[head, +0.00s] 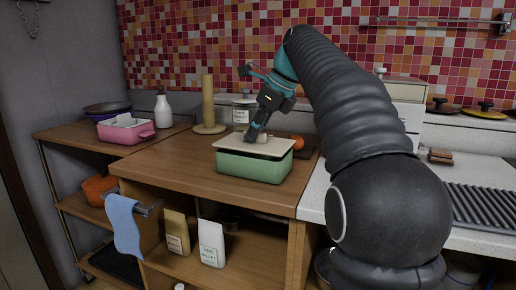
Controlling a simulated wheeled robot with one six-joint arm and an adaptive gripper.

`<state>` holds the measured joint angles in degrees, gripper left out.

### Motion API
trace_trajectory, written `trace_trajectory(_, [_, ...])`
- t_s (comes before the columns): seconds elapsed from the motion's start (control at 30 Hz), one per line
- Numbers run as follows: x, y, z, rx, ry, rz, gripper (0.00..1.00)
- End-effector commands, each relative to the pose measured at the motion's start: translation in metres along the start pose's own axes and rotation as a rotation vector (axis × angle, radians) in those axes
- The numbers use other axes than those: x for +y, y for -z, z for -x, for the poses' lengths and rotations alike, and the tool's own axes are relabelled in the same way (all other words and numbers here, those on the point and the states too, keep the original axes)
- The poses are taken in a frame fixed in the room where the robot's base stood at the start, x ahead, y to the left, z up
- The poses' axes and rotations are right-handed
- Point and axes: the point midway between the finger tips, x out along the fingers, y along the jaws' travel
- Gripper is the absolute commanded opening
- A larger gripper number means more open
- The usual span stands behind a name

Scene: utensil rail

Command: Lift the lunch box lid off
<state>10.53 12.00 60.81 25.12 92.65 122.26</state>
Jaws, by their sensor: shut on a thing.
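The green lunch box (254,168) stands on the wooden counter in the middle of the head view. A small pale knob (262,138) stands up near the lid's middle. My gripper (254,137) comes down from above right and is shut on the knob of the lid. Its fingers partly hide the knob.
A paper towel stand (208,105) and a white canister (241,118) stand behind the box. An orange fruit (297,142) is close at its right. A pink container (126,130) and a white bottle (163,111) stand at the left. The counter left of the box is clear.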

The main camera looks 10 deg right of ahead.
Motion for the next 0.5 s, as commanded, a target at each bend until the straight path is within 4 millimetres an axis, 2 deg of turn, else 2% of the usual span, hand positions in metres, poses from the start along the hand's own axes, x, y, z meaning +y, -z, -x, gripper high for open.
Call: trace_trajectory(0.5, [-0.001,-0.015,0.026,-0.001,0.002,0.001,0.00])
